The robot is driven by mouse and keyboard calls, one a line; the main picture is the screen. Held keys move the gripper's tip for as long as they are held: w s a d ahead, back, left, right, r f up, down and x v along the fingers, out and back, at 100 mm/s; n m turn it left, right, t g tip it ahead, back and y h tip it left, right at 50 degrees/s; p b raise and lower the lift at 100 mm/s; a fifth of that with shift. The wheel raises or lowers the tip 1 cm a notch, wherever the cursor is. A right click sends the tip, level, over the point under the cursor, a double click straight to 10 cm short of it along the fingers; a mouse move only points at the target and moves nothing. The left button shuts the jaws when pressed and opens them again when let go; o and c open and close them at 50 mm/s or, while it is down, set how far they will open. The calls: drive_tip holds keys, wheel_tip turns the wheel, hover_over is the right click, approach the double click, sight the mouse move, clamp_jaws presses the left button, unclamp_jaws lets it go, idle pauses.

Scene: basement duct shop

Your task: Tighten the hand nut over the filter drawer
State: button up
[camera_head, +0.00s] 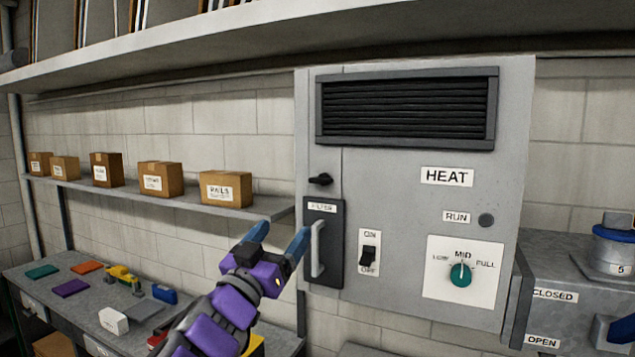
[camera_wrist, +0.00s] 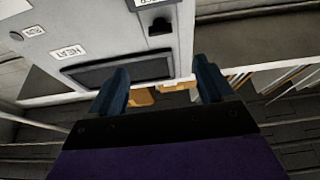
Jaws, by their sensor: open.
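The hand nut (camera_head: 320,179) is a small black knob with a side lobe on the grey heater cabinet, just above the filter drawer (camera_head: 335,270). The drawer is a dark upright panel with a pale handle and a FILTER label, and looks shut. My gripper (camera_head: 278,238) is open and empty, left of the drawer and below the nut, with its blue fingers apart. In the wrist view the picture is turned over; the nut (camera_wrist: 160,27) shows beyond and above the open fingers (camera_wrist: 161,66), apart from them. I cannot tell how tight the nut is.
The cabinet also bears a vent (camera_head: 405,108), an ON/OFF switch (camera_head: 368,257) and a teal dial (camera_head: 460,275). A shelf (camera_head: 240,209) with cardboard boxes is at left, above a bench (camera_head: 200,325) with small items. A grey valve box (camera_head: 570,300) stands at right.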

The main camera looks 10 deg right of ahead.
sight(321, 180)
drive_tip(key=p+x, duration=0.1)
drive_tip(key=x, duration=1.6)
drive_tip(key=shift+w+f, duration=0.1)
drive_tip(key=shift+w, duration=0.05)
drive_tip(key=shift+c, duration=0.3)
drive_tip(key=c, duration=1)
